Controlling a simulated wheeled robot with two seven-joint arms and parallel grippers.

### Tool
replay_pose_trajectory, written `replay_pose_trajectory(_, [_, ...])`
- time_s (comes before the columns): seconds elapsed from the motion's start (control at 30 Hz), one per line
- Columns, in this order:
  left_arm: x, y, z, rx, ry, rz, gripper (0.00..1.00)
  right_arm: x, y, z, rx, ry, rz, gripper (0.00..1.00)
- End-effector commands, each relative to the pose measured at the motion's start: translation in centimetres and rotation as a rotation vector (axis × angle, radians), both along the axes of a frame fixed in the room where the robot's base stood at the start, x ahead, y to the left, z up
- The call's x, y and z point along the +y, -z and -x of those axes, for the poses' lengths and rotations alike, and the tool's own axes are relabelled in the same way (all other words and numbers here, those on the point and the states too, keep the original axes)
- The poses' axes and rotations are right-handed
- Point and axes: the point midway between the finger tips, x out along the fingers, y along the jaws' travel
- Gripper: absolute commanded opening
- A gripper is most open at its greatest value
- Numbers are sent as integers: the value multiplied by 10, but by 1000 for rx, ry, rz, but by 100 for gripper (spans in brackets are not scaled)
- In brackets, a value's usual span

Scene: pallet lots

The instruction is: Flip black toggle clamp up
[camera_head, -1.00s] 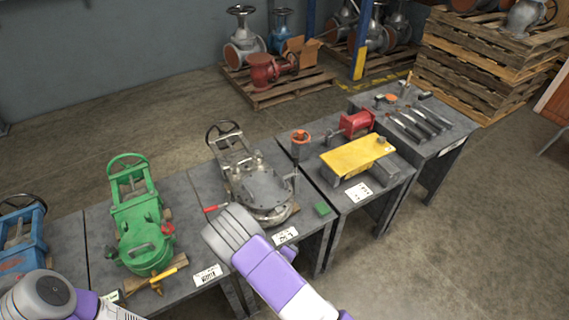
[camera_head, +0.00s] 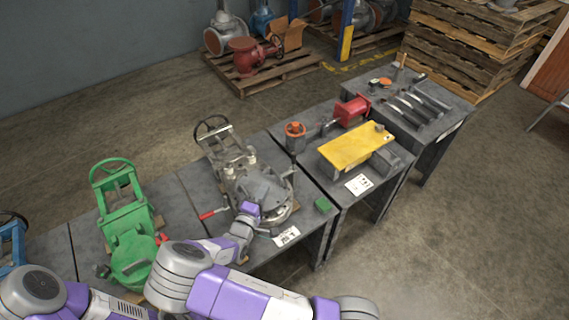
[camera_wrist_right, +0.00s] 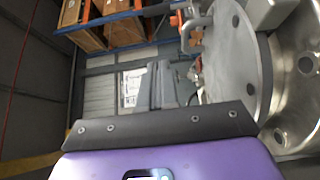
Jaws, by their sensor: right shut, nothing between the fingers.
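The grey metal valve (camera_head: 262,188) lies on a dark table, with a red-handled lever (camera_head: 213,213) at its left. I cannot pick out a black toggle clamp with certainty; small dark fittings around the valve are too small to tell. My right gripper (camera_head: 251,209) is at the near side of the valve, over its front edge, and partly merges with it. In the right wrist view my gripper's grey fingers (camera_wrist_right: 157,82) are together and empty, with a round metal flange (camera_wrist_right: 236,58) to their right. My left arm shows at the lower left, but its gripper is out of view.
A green valve (camera_head: 128,220) stands to the left. The table to the right holds a yellow plate (camera_head: 352,148) and a red cylinder (camera_head: 352,109); several tools lie beyond. Open floor is at the right.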

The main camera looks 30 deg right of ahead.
Motion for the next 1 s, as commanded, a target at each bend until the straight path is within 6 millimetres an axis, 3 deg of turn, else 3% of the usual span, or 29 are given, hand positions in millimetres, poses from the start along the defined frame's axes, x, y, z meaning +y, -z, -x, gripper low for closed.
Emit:
replay_pose_trajectory(0.23, [0, 4, 0, 0, 0, 0, 0, -13, 1, -10, -2, 3, -1, 0])
replay_pose_trajectory(0.67, [0, 24, 0, -1, 0, 0, 0, -83, 2, -64, -1, 2, -1, 0])
replay_pose_trajectory(0.83, [0, 29, 0, -1, 0, 0, 0, -107, 1, -58, 1, 3, -1, 0])
replay_pose_trajectory(1.0, [0, 30, 0, -1, 0, 0, 0, -117, 1, -57, 1, 0, -1, 0])
